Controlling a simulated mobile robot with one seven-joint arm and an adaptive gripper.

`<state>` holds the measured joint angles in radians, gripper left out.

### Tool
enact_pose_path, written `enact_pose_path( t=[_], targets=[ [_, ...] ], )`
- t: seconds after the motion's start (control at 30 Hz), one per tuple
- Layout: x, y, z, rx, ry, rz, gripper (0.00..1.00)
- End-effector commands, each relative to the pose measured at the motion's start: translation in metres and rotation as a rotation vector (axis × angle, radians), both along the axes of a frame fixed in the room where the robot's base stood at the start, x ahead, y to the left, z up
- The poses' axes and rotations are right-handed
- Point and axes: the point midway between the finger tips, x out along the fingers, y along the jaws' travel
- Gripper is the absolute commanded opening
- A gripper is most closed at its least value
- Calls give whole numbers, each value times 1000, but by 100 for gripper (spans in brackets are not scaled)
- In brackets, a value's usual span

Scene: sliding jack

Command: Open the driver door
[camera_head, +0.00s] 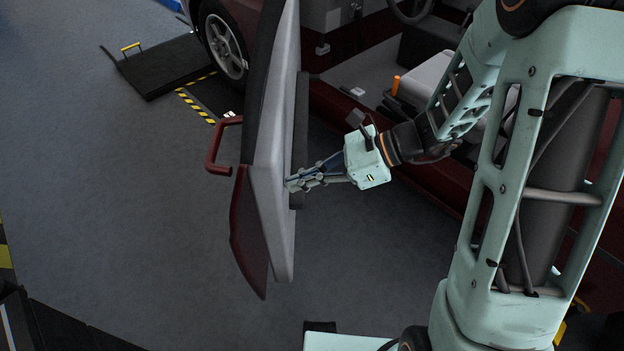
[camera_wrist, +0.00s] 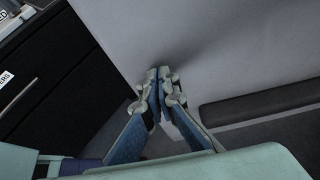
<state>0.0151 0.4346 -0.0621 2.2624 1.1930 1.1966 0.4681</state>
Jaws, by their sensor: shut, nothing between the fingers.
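The driver door (camera_head: 270,150) of the dark red car stands swung wide open, seen nearly edge-on in the head view. Its red outer handle (camera_head: 218,148) is on the left side, and its pale inner panel (camera_head: 284,240) faces right. My gripper (camera_head: 292,185) is shut and empty, with its fingertips at the inner panel. In the wrist view my gripper (camera_wrist: 158,75) shows its fingers together against or very near the grey panel (camera_wrist: 195,50); exact contact cannot be told. A dark armrest-like strip (camera_wrist: 260,102) lies to the right of the fingers.
The car's open doorway with a light seat (camera_head: 430,75) and a red sill (camera_head: 345,115) lies right of the door. A black ramp (camera_head: 165,65) is at the upper left. The floor left of the door is clear. A dark cabinet (camera_wrist: 60,80) shows in the wrist view.

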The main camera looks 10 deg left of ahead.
Motion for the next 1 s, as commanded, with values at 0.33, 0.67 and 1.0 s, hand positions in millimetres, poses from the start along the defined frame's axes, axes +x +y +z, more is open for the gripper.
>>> enact_pose_path(
  t=[0.33,0.67,1.0],
  targets=[
    [0,2,0,0,-1,1,0],
    [-7,81,-1,3,-10,7,0],
    [-19,183,-4,-5,-9,11,0]
  ],
)
